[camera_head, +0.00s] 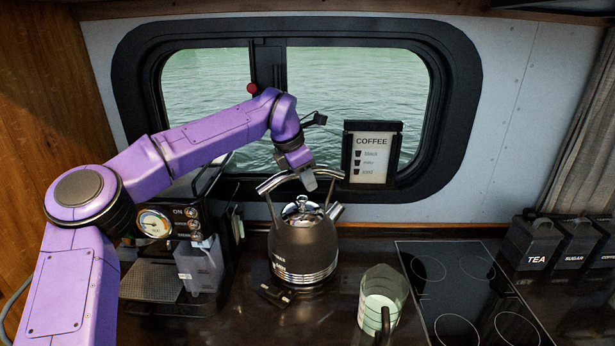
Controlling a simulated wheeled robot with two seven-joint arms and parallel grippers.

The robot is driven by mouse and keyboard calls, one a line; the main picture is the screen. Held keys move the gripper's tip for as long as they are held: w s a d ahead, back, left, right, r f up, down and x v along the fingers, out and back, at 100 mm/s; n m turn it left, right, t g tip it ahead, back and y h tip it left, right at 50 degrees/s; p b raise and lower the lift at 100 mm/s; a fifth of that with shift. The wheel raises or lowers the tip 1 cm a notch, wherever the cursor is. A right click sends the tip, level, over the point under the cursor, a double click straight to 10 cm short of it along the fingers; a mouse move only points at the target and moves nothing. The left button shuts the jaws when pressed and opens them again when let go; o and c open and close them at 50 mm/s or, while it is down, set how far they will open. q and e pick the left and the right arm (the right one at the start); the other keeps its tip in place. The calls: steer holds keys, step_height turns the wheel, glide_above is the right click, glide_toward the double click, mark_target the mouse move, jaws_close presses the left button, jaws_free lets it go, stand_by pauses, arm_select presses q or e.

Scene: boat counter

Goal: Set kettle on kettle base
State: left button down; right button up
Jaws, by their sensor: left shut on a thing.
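The kettle (303,245) is dark with a silver lid, a silver band near its bottom and a spout at its right. My left gripper (309,181) comes down from above and is shut on the kettle's silver top handle (278,181). The dark kettle base (276,294) shows at the kettle's lower left, and the rest of it is hidden under the kettle. The kettle is over the base, but I cannot tell whether it touches it. My right gripper is not in view.
A coffee machine (180,250) stands left of the kettle. A clear jug (383,297) stands at the front right of it. A cooktop (465,290) and dark canisters (533,243) are farther right. A coffee sign (371,153) is at the window behind.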

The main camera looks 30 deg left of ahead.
arm_select(q)
steer(key=c, duration=1.1)
jaws_free()
steer(key=shift+s+d, duration=0.1)
steer(key=shift+f, duration=0.1)
steer(key=shift+r, duration=0.3)
steer(key=p+v, duration=0.2)
steer(key=v, duration=0.1)
steer(key=shift+s+r, duration=0.25)
steer(key=shift+r, duration=0.1)
steer(key=p+v, duration=0.4)
steer(key=v, duration=0.2)
steer(key=shift+s+r, duration=0.25)
